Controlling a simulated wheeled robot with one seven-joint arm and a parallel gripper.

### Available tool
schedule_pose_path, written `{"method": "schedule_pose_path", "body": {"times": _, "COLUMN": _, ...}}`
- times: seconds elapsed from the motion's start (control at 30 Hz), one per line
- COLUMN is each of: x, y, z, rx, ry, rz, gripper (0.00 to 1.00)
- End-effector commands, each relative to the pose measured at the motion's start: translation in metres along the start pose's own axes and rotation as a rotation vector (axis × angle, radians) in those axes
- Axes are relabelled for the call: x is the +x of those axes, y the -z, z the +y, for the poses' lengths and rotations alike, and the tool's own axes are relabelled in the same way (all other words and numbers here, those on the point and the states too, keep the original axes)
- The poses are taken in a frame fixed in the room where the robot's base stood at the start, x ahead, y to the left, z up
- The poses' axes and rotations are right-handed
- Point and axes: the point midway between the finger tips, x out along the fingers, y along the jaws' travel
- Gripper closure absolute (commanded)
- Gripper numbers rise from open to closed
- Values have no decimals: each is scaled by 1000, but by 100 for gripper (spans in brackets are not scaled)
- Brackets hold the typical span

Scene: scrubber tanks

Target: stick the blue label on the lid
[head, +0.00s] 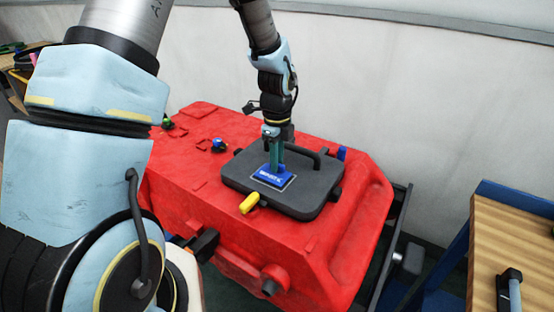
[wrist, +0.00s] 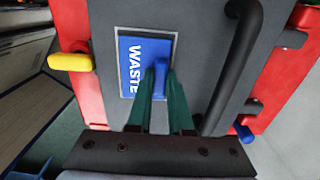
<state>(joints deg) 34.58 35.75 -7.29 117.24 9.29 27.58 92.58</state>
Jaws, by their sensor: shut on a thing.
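The blue label (head: 272,178) with white lettering lies over a pale-edged rectangle on the dark grey lid (head: 240,168). In the wrist view the label (wrist: 132,66) reads "WASTE" and sits inside the rectangle's frame, close to flat on the lid (wrist: 205,60). My gripper (head: 277,168) points down over the label. Its green fingers (wrist: 162,85) are shut on a small blue tab (wrist: 161,78) that stands up from the label. I cannot tell whether the label's underside touches the lid all over.
The lid sits on a red tank (head: 185,180). A black handle (head: 305,155) arches beside my gripper. A yellow latch (head: 249,203) is at the lid's front edge, a blue one (head: 342,153) at the back. A wooden-topped bench (head: 515,245) stands right.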

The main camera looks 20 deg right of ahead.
Motion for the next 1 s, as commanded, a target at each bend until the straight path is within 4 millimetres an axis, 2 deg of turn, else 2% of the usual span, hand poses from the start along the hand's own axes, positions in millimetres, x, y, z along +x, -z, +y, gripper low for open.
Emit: {"method": "schedule_pose_path", "body": {"times": 1.0, "x": 5, "y": 0, "z": 0, "rx": 0, "ry": 1, "rz": 0, "gripper": 100}}
